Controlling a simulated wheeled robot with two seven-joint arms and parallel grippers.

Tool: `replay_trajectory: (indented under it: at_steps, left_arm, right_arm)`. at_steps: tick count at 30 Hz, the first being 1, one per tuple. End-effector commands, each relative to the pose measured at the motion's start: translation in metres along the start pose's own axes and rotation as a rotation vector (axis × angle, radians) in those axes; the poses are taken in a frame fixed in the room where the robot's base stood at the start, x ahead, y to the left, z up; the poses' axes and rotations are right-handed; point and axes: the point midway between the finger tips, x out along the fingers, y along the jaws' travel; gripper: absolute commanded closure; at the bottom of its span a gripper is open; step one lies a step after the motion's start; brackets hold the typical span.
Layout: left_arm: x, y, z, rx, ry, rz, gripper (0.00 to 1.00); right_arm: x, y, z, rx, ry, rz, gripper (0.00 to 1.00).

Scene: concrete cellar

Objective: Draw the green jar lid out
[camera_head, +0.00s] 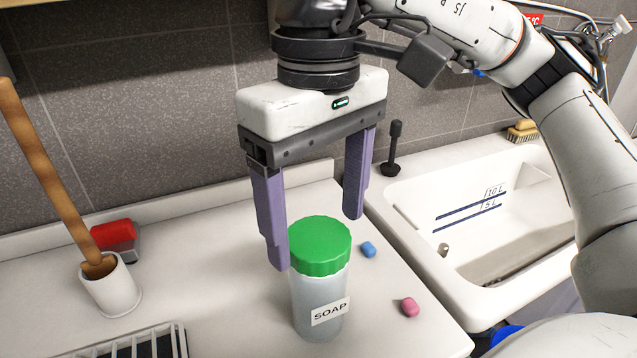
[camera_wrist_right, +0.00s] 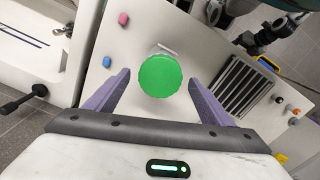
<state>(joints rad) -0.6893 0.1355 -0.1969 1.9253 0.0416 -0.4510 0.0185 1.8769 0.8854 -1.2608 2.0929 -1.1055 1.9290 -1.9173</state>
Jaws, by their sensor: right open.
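The green jar lid (camera_head: 320,245) sits on top of a clear jar (camera_head: 319,300) labelled SOAP, which stands upright on the white counter. My right gripper (camera_head: 315,242) is open, its two purple fingers pointing down above the counter. In the head view the left finger hangs just beside the lid and the other finger is behind and to the right of it. In the right wrist view the lid (camera_wrist_right: 160,76) shows ahead of the fingertips, roughly centred between them (camera_wrist_right: 160,78). No contact shows. My left gripper is not clearly seen.
A blue piece (camera_head: 369,250) and a pink piece (camera_head: 409,307) lie right of the jar. A white sink (camera_head: 480,220) is at the right. A white cup (camera_head: 111,286) with a wooden handle, a red-topped object (camera_head: 115,236) and a rack (camera_head: 130,345) are at the left.

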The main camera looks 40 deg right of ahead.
Motion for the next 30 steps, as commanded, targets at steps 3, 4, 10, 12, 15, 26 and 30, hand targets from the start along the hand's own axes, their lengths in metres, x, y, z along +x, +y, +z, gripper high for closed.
replay_trajectory:
  at_steps: [3, 4, 10, 12, 15, 26, 30]
  left_arm:
    - [-0.0003, 0.0008, -0.0012, 0.001, 0.002, 0.001, 0.26]
    - [-0.0003, 0.0008, -0.0013, 0.001, 0.002, 0.001, 0.26]
    - [-0.0003, 0.0009, -0.0017, 0.000, 0.003, 0.002, 0.26]
    - [-0.0002, 0.0010, -0.0018, 0.000, 0.003, 0.002, 0.26]
    - [-0.0002, 0.0008, -0.0021, 0.000, 0.004, 0.002, 0.26]
    - [0.0007, 0.0000, -0.0051, 0.000, 0.009, 0.000, 0.26]
    - [0.0006, -0.0005, -0.0056, -0.001, 0.010, -0.001, 0.26]
  right_arm:
    - [0.0104, -0.0001, 0.0004, -0.001, -0.002, 0.000, 0.25]
    - [0.0118, -0.0001, 0.0004, -0.001, -0.001, 0.000, 0.25]
    - [0.0152, -0.0003, 0.0002, -0.002, 0.000, -0.001, 0.25]
    - [0.0151, -0.0003, 0.0002, -0.001, 0.000, -0.001, 0.25]
    - [0.0150, -0.0004, 0.0003, -0.001, 0.000, -0.001, 0.31]
    - [0.0147, -0.0004, 0.0002, -0.001, 0.000, -0.001, 0.68]
    - [0.0142, -0.0005, 0.0002, -0.001, 0.000, -0.001, 0.79]
